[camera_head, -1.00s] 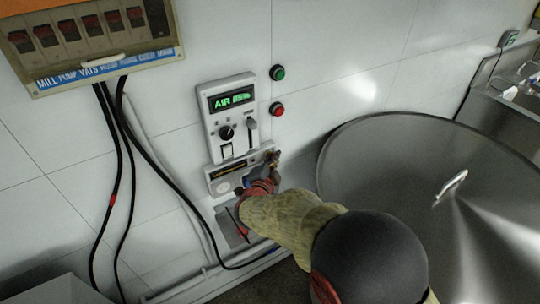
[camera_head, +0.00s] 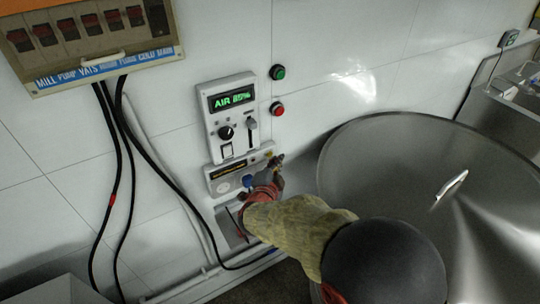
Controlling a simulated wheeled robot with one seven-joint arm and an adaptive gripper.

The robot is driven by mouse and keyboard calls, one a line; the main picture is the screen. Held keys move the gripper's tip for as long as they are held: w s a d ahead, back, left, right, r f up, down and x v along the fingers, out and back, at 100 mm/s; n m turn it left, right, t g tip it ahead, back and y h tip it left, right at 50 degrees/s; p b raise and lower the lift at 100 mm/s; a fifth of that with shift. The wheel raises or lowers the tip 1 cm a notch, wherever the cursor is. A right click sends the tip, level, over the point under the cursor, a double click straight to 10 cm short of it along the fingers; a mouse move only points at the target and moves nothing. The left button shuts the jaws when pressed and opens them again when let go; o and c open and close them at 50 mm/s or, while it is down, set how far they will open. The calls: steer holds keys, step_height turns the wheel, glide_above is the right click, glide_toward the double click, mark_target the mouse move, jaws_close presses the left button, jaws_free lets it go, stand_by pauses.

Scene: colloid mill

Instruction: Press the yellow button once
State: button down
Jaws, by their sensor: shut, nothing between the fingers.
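A small yellow button (camera_head: 268,155) shows at the upper right of the lower control box (camera_head: 222,187) on the tiled wall. My gripper (camera_head: 279,159) is shut and empty, just right of the yellow button at the box's right end. Whether the fingertips touch the box or are apart from it I cannot tell. My wrist and arm cover the lower right of the box.
A blue knob (camera_head: 247,181) is on the same box, left of my gripper. Above is a panel reading AIR 85% (camera_head: 230,100). Green (camera_head: 278,72) and red (camera_head: 277,109) buttons are on the wall. A large steel vat lid (camera_head: 420,150) lies right.

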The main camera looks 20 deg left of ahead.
steer(key=shift+s+d, duration=1.55)
steer(key=shift+d, duration=0.25)
